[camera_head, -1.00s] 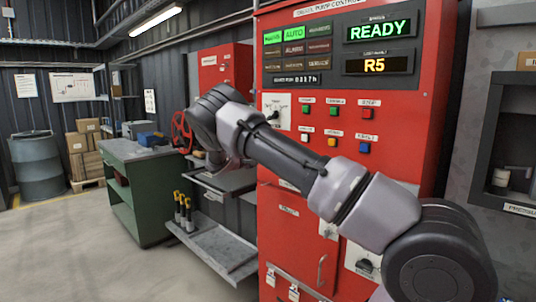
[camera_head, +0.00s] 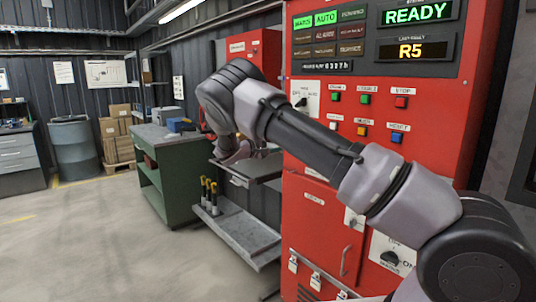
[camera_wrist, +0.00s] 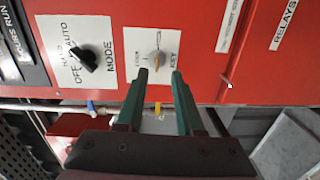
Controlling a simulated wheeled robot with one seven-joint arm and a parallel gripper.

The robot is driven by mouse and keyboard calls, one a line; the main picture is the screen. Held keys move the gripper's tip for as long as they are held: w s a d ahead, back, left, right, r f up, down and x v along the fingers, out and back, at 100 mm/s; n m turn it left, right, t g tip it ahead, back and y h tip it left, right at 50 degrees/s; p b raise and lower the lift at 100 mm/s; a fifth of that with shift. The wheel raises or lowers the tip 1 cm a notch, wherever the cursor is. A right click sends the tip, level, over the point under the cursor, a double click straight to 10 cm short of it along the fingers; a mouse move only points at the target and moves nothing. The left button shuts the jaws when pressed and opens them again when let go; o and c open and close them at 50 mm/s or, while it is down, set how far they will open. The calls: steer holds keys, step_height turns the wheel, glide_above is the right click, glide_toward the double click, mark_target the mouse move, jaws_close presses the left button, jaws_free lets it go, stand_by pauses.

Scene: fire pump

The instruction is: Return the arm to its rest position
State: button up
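My arm (camera_head: 320,138) stretches across the head view from the lower right, bent at the black joint at upper left, in front of the red pump controller cabinet (camera_head: 325,225). The gripper end is mostly hidden behind the arm there. In the wrist view my gripper (camera_wrist: 161,74) shows two green fingers, apart with nothing held between them. A key switch (camera_wrist: 157,58) on the red panel shows just beyond the fingertips. A black mode knob (camera_wrist: 88,60) is to its left. The fingers look clear of both, but the exact gap cannot be told.
A green workbench (camera_head: 170,175) and a grey shelf (camera_head: 236,232) stand left of the cabinet. A drum (camera_head: 75,148) stands farther back. The floor at left is clear.

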steer(key=s+d+r+m+g+y, duration=0.3)
steer(key=s+d+g+y, duration=0.1)
steer(key=s+d, duration=0.45)
steer(key=s+d+r+m+g+y, duration=0.3)
steer(key=s+d+r+m+g, duration=0.1)
steer(key=s+d, duration=0.4)
steer(key=s+a+r+m+t+y, duration=0.1)
steer(key=s+r+y, duration=0.2)
steer(key=s, duration=0.6)
steer(key=s+a+r+m+t+y, duration=0.1)
steer(key=s+r+t+y, duration=0.1)
steer(key=s, duration=0.8)
steer(key=s+a+r+m+t+y, duration=0.1)
steer(key=s+r+y, duration=0.3)
steer(key=s, duration=0.5)
steer(key=shift+s+r+m+t+y, duration=0.3)
steer(key=shift+s+r+m+t, duration=0.1)
steer(key=shift+r+t, duration=0.35)
steer(key=shift+w, duration=0.1)
